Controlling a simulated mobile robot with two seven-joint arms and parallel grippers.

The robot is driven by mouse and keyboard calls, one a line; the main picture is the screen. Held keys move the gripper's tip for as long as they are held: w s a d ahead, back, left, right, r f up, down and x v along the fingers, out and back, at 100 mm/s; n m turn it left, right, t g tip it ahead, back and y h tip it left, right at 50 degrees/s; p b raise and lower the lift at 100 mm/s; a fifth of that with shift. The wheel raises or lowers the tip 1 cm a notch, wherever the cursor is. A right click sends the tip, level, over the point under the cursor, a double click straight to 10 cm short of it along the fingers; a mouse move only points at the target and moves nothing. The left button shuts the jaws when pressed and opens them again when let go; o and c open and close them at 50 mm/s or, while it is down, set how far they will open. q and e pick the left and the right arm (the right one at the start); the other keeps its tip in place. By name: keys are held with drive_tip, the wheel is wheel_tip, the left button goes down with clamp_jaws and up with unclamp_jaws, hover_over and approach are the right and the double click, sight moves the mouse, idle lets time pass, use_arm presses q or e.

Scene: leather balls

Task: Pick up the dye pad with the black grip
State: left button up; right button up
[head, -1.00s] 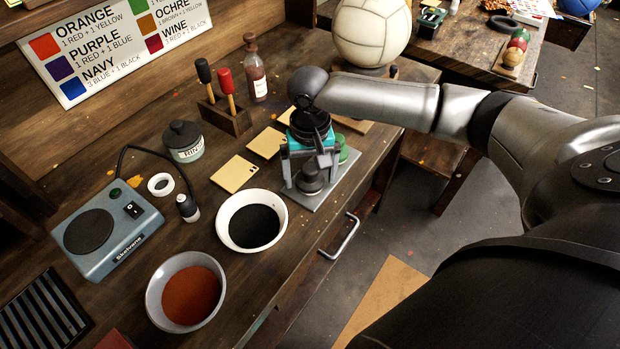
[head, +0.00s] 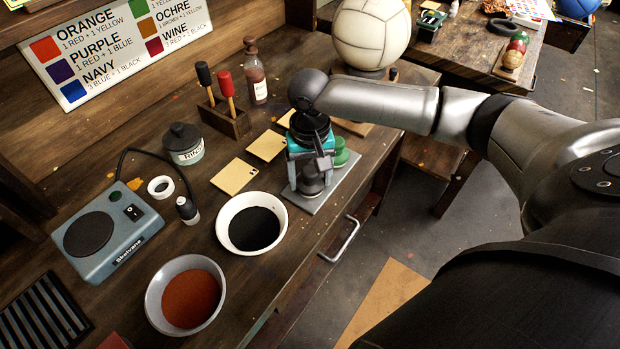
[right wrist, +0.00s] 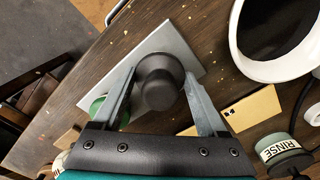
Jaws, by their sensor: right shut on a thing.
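The dye pad with the black grip (right wrist: 159,84) stands on a grey plate (right wrist: 168,45) on the workbench; its dark grip also shows in the head view (head: 312,184). My right gripper (head: 311,178) points down over the plate. Its two fingers are closed on the sides of the dark grip, which fills the space between them in the right wrist view (right wrist: 160,92). The fingers hide part of the pad, and I cannot tell whether its base is clear of the plate. A pad with a green grip (head: 341,151) stands just behind it on the same plate. My left gripper is not in view.
A white bowl of black dye (head: 223,219) stands just left of the plate, with a bowl of orange-brown dye (head: 153,305) nearer. Tan cards (head: 234,176), a rinse jar (head: 184,146) and a scale-like device (head: 135,245) lie further left. The bench's front edge and drawer handle (head: 343,242) are close.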

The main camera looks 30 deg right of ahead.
sight(310, 170)
drive_tip(key=shift+r, duration=0.1)
wheel_tip(310, 170, up, 20)
drive_tip(key=p, duration=0.4)
drive_tip(key=shift+p, duration=0.35)
